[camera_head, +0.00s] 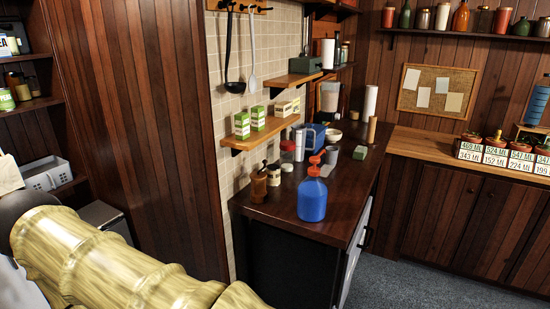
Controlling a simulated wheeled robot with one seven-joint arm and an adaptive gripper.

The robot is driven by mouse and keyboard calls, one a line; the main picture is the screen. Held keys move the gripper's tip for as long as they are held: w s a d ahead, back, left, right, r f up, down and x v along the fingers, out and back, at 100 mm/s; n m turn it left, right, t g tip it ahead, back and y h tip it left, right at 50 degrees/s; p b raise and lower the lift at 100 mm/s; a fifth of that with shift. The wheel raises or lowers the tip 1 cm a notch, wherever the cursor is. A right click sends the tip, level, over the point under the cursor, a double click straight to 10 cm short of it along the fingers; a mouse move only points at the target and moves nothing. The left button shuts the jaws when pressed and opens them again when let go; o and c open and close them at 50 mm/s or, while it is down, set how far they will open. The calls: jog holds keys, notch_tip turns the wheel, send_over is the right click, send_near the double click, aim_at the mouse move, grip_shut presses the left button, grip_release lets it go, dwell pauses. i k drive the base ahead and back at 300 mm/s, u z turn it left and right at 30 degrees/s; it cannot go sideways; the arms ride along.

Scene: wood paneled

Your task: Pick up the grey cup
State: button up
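I cannot pick out the grey cup for certain. A pale grey upright cylinder (299,143) stands on the dark wooden counter (275,212) near the tiled wall, and another small greyish container (332,155) stands to its right. Both are small in the picture, and I cannot tell whether either is a cup. My gripper is not in view. Only my yellow, segmented arm shows, at the lower left, apart from the counter.
A blue bottle with a red pump (313,190) stands near the counter's front. Jars (259,186) and a wooden holder stand left of it. A low shelf (267,131) with green boxes overhangs the counter. Grey floor (410,270) is clear to the right.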

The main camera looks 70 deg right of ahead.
aim_at(331, 156)
jog(key=u, duration=0.15)
jog(key=k, duration=1)
jog(key=z, duration=1.7)
jog(key=i, duration=0.4)
